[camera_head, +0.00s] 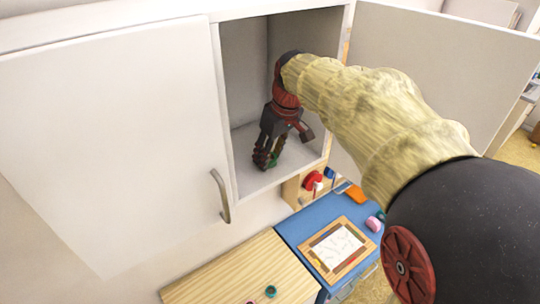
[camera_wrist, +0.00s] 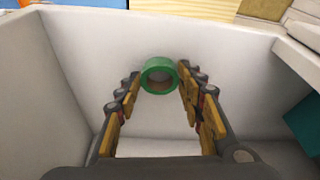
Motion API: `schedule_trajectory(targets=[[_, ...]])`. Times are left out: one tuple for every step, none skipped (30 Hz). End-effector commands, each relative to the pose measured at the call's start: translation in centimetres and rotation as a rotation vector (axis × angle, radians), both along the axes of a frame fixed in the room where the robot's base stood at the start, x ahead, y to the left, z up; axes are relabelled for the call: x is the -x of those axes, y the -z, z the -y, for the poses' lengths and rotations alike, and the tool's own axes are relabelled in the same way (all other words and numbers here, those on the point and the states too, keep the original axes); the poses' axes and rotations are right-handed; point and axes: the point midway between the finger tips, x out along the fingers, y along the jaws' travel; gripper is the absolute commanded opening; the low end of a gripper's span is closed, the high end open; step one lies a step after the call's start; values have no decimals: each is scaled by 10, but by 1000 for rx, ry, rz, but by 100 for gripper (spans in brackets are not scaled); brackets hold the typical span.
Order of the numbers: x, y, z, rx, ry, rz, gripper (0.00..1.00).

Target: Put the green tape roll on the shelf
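The green tape roll (camera_wrist: 160,76) is a small ring with an open centre, seen in the wrist view between my two fingertips. My gripper (camera_wrist: 160,78) has one finger on each side of it, and both tips appear to touch its outer rim. In the head view my gripper (camera_head: 266,163) reaches down inside the open white cabinet, close to the shelf floor (camera_head: 298,155). A bit of green (camera_head: 272,160) shows at the fingertips there. Whether the roll rests on the shelf floor or hangs just above it, I cannot tell.
The open cabinet door (camera_head: 440,70) stands to the right, the closed door (camera_head: 110,140) to the left. Below are a blue desk (camera_head: 290,228) with a framed drawing (camera_head: 337,248), and a wooden top (camera_head: 230,280) with a teal ring (camera_head: 271,291). Shelf floor around my gripper is clear.

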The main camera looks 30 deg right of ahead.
Motion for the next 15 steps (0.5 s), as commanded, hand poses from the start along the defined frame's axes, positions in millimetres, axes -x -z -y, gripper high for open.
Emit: schedule_trajectory(targets=[[3, 9, 0, -5, -1, -18, 41], [3, 9, 0, -4, -1, -19, 43], [3, 10, 0, -5, -2, -20, 45], [3, 10, 0, -5, -2, -21, 47], [4, 10, 0, -5, -2, -21, 48], [4, 10, 0, -5, -2, -21, 51], [4, 10, 0, -5, -2, -22, 52], [4, 11, 0, -5, -2, -22, 54], [4, 11, 0, -5, -1, -22, 56], [4, 10, 0, -5, -1, -22, 56], [4, 10, 0, -5, -1, -22, 56], [4, 10, 0, -5, -1, -22, 56], [4, 10, 0, -5, -1, -22, 56], [4, 10, 0, -5, -1, -21, 56], [4, 10, 0, -5, -1, -21, 56]])
